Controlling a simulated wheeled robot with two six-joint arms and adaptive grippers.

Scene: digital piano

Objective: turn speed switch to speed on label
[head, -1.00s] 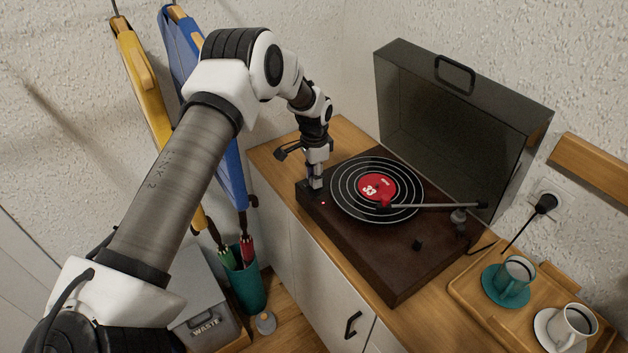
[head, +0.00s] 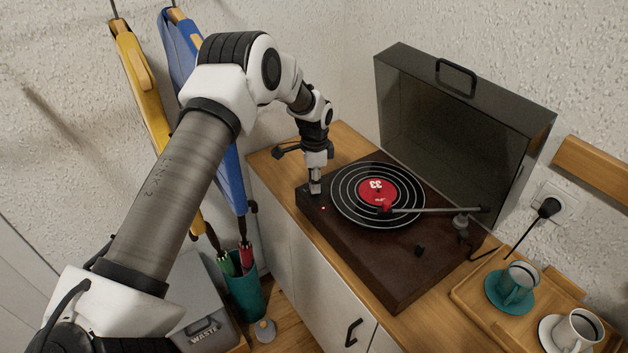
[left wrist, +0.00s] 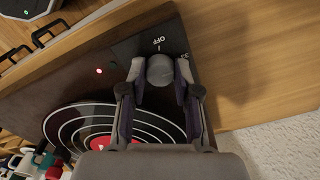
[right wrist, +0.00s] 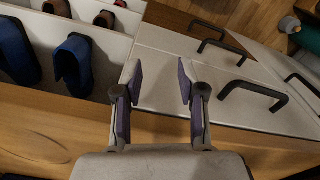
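The turntable (head: 372,258) is a dark brown box with a black record (head: 350,205) whose red label (head: 388,194) reads 33. The speed switch is a grey round knob (left wrist: 160,70) at the turntable's corner, with OFF printed beside it and another marking partly hidden by a finger. My left gripper (head: 315,188) points down at that corner, its fingers (left wrist: 160,76) on both sides of the knob and seemingly touching it. The knob's pointer cannot be made out. A red light (left wrist: 99,71) glows near the knob. My right gripper (right wrist: 159,82) is open and empty above the cabinet front.
The tonearm (head: 425,211) reaches over the record. The raised dark lid (head: 450,110) stands behind. A wooden tray (head: 478,300) with two cups is at right. Umbrellas in a teal stand (head: 246,298) and a waste bin (head: 200,325) are at left.

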